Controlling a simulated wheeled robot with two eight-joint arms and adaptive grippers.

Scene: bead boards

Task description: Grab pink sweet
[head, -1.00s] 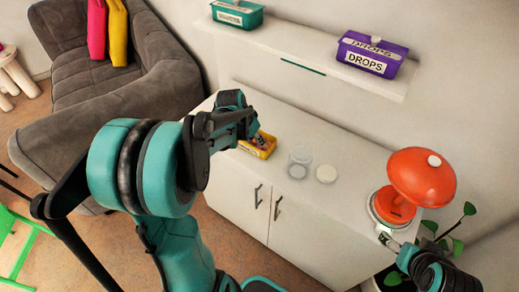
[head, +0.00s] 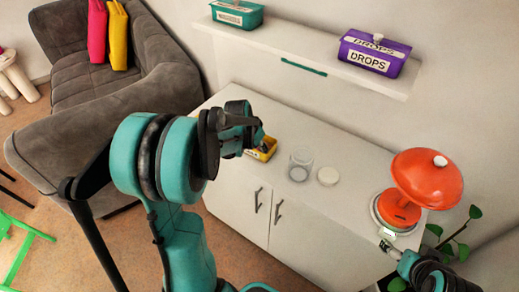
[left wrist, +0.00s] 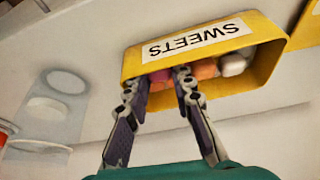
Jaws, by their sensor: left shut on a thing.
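A yellow box labelled SWEETS (left wrist: 262,72) fills the upper middle of the left wrist view; in the head view the yellow box (head: 268,153) stands on the white cabinet, partly hidden by my arm. My left gripper (left wrist: 161,78) reaches into its open side, shut on a pink sweet (left wrist: 160,75), which shows between the fingertips. It also shows over the box in the head view (head: 262,143). An orange sweet (left wrist: 206,71) and a white sweet (left wrist: 234,65) lie beside the right finger. My right gripper (head: 388,246) is at lower right, its jaws unclear.
A clear jar (head: 300,163) and its round white lid (head: 328,176) stand right of the yellow box. An orange-red domed device (head: 425,180) is at the cabinet's right end. A shelf above holds a purple DROPS box (head: 374,54) and a teal box (head: 237,14).

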